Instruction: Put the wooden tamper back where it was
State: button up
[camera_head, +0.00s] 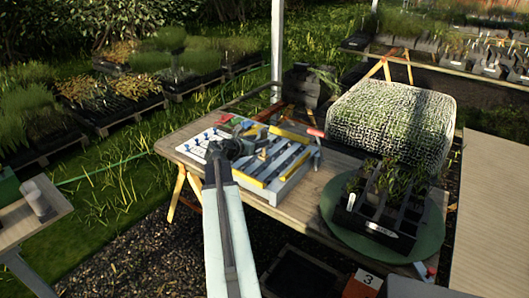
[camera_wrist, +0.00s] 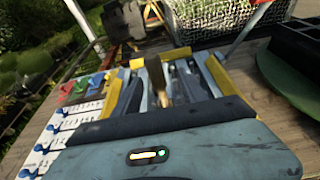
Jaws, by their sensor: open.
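A brown wooden piece, which looks like the wooden tamper (camera_wrist: 156,74), stands in the wrist view just beyond my gripper, among the grey channels of a yellow-edged tray (camera_wrist: 231,79). I cannot tell whether it touches the tray floor or my fingers. In the head view my gripper (camera_head: 240,148) is over the left part of this tray (camera_head: 290,186) on the wooden table. The gripper is open. Its body fills the bottom of the wrist view and hides part of the tray.
A white board with blue pegs (camera_head: 196,146) lies left of the tray. On the right, a black crate of seedlings (camera_head: 376,222) stands on a round green mat (camera_head: 428,243). A mesh-covered block (camera_head: 392,122) is behind. Bare table (camera_head: 262,207) shows along the front edge.

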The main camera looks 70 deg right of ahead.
aim_at(262, 138)
jog(key=x, duration=0.1)
jog(key=b+x, duration=0.1)
jog(key=x, duration=0.3)
jog(key=shift+w+d+f, duration=0.1)
jog(key=shift+w+f, duration=0.05)
jog(key=shift+w, duration=0.25)
jog(key=shift+s+d, duration=0.15)
jog(key=shift+d, duration=0.1)
jog(key=shift+a, duration=0.1)
grip_shut()
dwell(0.7)
